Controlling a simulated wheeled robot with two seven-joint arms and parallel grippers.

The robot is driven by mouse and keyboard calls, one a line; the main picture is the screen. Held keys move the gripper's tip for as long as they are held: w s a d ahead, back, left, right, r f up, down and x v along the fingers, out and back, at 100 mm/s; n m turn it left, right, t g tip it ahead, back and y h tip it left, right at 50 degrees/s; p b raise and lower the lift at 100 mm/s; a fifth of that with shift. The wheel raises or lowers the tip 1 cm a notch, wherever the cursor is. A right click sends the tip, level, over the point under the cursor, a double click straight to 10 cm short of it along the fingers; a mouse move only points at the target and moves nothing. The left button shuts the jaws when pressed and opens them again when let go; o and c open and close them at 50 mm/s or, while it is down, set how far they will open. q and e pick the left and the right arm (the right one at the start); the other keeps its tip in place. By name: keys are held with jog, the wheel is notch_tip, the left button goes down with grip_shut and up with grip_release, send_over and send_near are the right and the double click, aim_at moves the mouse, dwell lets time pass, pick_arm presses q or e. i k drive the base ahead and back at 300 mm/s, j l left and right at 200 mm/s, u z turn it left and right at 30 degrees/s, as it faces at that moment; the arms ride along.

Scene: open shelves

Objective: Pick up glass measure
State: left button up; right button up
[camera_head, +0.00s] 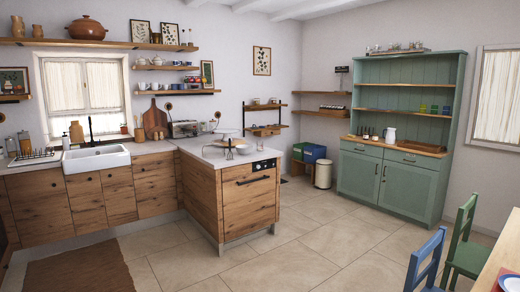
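I cannot single out a glass measure with certainty; things on the shelves are too small at this distance. Small green and blue cups (434,109) stand on a shelf of the green hutch. A white jug (390,135) stands on the hutch's wooden counter, with small dark items to its left. Small pale or clear items (394,47) stand on top of the hutch. Neither of my grippers is in view.
The green hutch (400,183) stands against the right wall. A wooden kitchen island (247,200) juts out in the middle. A blue chair (427,262), a green chair (467,245) and a table edge are at lower right. The tiled floor (310,230) between is open.

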aim_at(259, 144)
jog(key=i+z, duration=0.2)
jog(key=i, duration=0.4)
jog(key=i+z, duration=0.1)
jog(key=i, duration=2.7)
jog(key=i+u, duration=0.1)
jog(key=i, duration=0.35)
jog(key=i+l+u, duration=0.1)
jog(key=i, duration=0.35)
jog(key=i+l+u, duration=0.15)
jog(key=i, duration=0.3)
jog(key=i+l+u, duration=0.2)
jog(key=i+u, duration=0.2)
jog(key=i+l+u, duration=0.95)
jog(key=l, duration=0.2)
jog(key=i+l+u, duration=0.15)
jog(key=k+l, duration=0.05)
jog(key=l, duration=0.05)
